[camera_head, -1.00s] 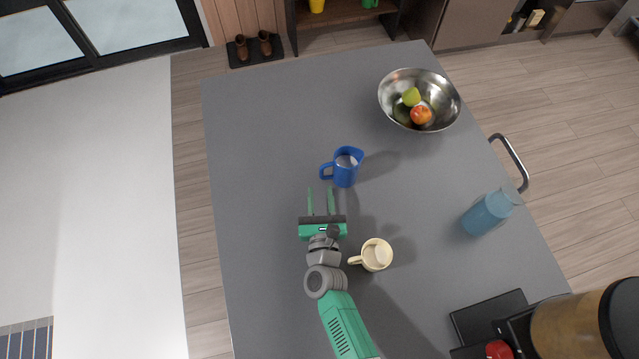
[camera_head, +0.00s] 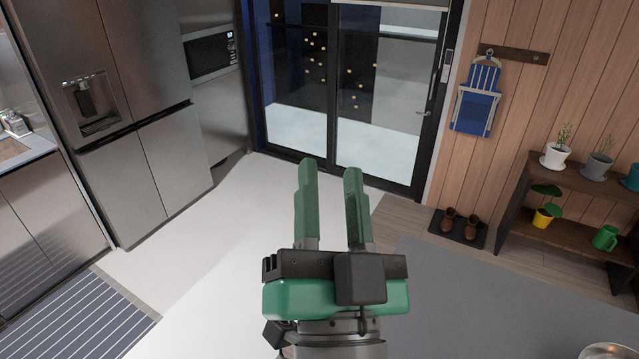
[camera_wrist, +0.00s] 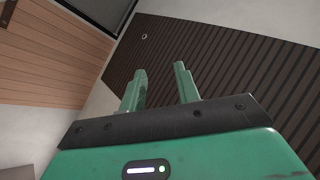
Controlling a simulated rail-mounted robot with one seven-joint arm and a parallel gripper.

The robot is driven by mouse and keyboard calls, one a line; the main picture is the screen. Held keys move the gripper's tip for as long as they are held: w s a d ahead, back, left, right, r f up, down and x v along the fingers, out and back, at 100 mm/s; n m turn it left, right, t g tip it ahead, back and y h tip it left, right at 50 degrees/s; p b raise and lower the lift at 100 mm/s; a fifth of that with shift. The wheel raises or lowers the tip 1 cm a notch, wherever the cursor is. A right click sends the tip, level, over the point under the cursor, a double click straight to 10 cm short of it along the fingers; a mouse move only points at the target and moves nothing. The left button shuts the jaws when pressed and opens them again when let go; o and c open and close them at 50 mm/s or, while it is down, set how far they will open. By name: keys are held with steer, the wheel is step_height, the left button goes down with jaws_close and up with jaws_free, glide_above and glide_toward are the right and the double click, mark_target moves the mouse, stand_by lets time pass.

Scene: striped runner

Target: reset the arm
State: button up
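My gripper (camera_head: 333,205) is raised high in front of the body camera. Its two green fingers point up in the picture and stand apart with nothing between them. In the wrist view my gripper (camera_wrist: 160,90) also shows both fingers apart and empty. The wrist view looks towards a dark slatted panel (camera_wrist: 220,60), wood boards and pale surfaces.
A plant shelf (camera_head: 560,232) stands at the right. A fridge (camera_head: 130,110) and glass door (camera_head: 375,90) stand behind. The space around the gripper looks clear.

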steer(key=s+a+r+n, duration=0.1)
steer(key=s+r+n, duration=0.3)
steer(key=s, duration=0.3)
steer(key=shift+a+r+n+t+h, duration=0.2)
steer(key=shift+r+n+t+h, duration=0.2)
steer(key=shift+r, duration=0.5)
step_height(320, 180, up, 18)
steer(key=p, duration=1.7)
steer(key=shift+p, duration=0.4)
steer(key=shift+a, duration=0.1)
